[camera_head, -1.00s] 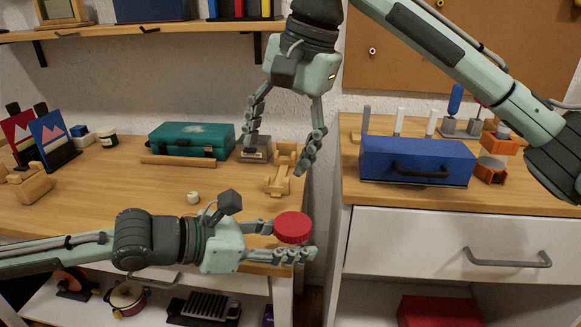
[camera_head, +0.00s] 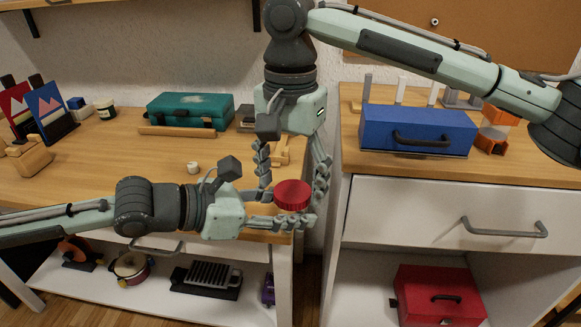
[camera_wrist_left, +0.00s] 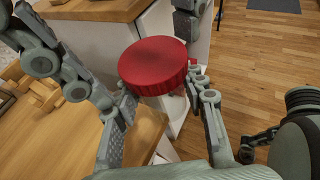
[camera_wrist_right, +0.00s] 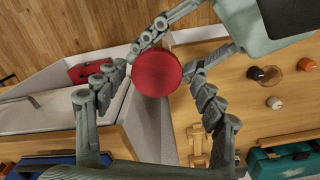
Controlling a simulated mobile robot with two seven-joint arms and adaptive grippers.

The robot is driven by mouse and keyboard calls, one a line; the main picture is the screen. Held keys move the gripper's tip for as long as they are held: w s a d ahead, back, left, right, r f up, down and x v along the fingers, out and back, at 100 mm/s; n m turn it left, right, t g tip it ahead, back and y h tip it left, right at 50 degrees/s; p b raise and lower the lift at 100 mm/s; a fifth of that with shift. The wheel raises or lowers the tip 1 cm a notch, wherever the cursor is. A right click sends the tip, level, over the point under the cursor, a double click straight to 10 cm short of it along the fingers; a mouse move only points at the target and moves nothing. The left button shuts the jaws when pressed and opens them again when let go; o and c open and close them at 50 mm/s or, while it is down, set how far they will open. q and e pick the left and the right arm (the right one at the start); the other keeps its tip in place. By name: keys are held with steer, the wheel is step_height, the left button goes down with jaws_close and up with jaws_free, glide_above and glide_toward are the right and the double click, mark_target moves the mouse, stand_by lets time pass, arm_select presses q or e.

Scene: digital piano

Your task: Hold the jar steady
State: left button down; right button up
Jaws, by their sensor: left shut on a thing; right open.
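The jar shows mainly as its ribbed red lid (camera_head: 293,194), facing up at the table's front right corner. The lid also shows in the left wrist view (camera_wrist_left: 154,66) and from above in the right wrist view (camera_wrist_right: 157,72). My left gripper (camera_head: 286,214) comes in level from the left and is shut on the jar below the lid. The jar's body is almost wholly hidden. My right gripper (camera_head: 293,184) points down from above, open, with one finger on either side of the lid. I cannot tell whether its fingers touch the lid.
A wooden table (camera_head: 110,165) lies behind and left, with a teal case (camera_head: 190,110) and a small white piece (camera_head: 193,167). A white drawer cabinet (camera_head: 400,215) with a blue toolbox (camera_head: 418,130) stands close on the right. A red toolbox (camera_head: 440,295) sits low.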

steer(key=c, duration=1.2)
steer(key=n, duration=0.3)
steer(key=shift+s+a, duration=0.1)
steer(key=shift+a, duration=0.05)
steer(key=n, duration=3)
steer(key=shift+d+r, duration=0.1)
steer(key=shift+d, duration=0.1)
